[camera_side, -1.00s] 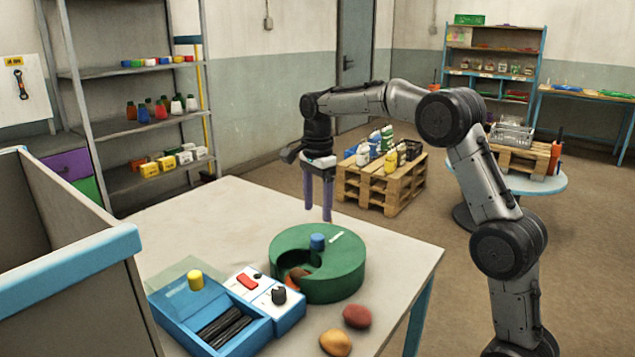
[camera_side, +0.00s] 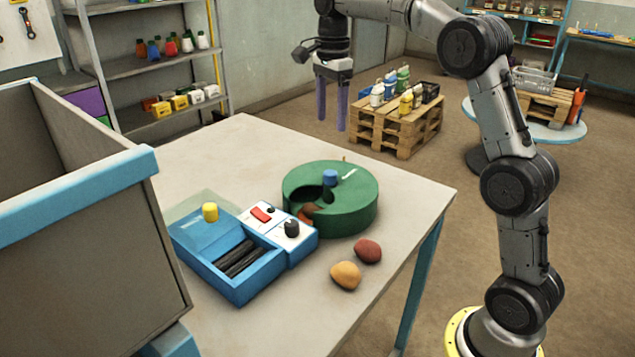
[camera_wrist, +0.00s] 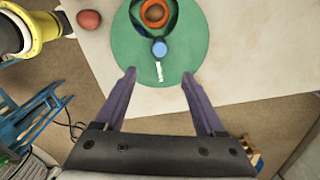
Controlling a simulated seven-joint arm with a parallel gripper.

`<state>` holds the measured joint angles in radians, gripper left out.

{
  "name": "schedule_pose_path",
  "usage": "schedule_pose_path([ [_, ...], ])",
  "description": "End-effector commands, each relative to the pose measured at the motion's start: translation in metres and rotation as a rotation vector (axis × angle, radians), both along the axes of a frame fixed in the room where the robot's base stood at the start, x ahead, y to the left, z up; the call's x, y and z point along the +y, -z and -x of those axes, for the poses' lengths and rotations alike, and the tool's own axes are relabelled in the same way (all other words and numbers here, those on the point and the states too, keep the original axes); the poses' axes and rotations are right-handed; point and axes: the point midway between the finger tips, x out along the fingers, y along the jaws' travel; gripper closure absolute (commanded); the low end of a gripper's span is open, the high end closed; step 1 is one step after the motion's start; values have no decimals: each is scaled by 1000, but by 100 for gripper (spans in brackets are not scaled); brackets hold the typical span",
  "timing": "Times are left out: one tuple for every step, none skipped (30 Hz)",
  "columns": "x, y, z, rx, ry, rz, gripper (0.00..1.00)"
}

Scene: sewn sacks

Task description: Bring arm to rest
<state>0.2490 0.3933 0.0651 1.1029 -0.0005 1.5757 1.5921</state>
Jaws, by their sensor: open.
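My gripper (camera_side: 332,128) hangs over the far right edge of the table, its two purple fingers pointing down. In the wrist view my gripper (camera_wrist: 158,82) shows its fingers apart with nothing between them. A green round block (camera_side: 352,212) with a blue knob (camera_side: 330,177) stands on the table, below and nearer the side camera than the gripper. The wrist view shows the green block (camera_wrist: 193,45) ahead of the fingertips, with an orange ring (camera_wrist: 145,22) in its opening. A red sack (camera_side: 367,251) and a yellow-orange sack (camera_side: 345,275) lie beside the block.
A blue box (camera_side: 238,288) with dark strips and a yellow knob stands left of the green block, joined to a white switch panel (camera_side: 290,238). A grey bin (camera_side: 110,235) with a blue rim stands at left. The table's (camera_side: 235,150) far part is clear. A wooden pallet (camera_side: 400,130) holds bottles behind.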

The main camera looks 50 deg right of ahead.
Motion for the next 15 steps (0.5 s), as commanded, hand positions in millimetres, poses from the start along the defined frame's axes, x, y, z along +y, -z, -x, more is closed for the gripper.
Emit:
schedule_pose_path([
  [4, -10, 2, -21, -8, 5, 28],
  [7, -18, 3, -37, -13, 9, 28],
  [12, -30, 8, -60, -21, 15, 28],
  [17, -38, 14, -75, -28, 18, 28],
  [22, -46, 21, -87, -36, 20, 28],
  [30, -57, 33, -101, -48, 23, 28],
  [36, -63, 43, -114, -57, 26, 28],
  [41, -69, 54, -127, -69, 28, 28],
  [49, -76, 68, -145, -98, 32, 28],
  [54, -80, 79, -158, -126, 36, 28],
  [59, -82, 89, -171, -155, 41, 28],
  [66, -85, 103, -189, -202, 47, 28],
  [70, -86, 114, -203, -240, 53, 28],
  [74, -86, 125, -215, -280, 59, 28],
  [80, -86, 139, -234, -339, 68, 28],
])
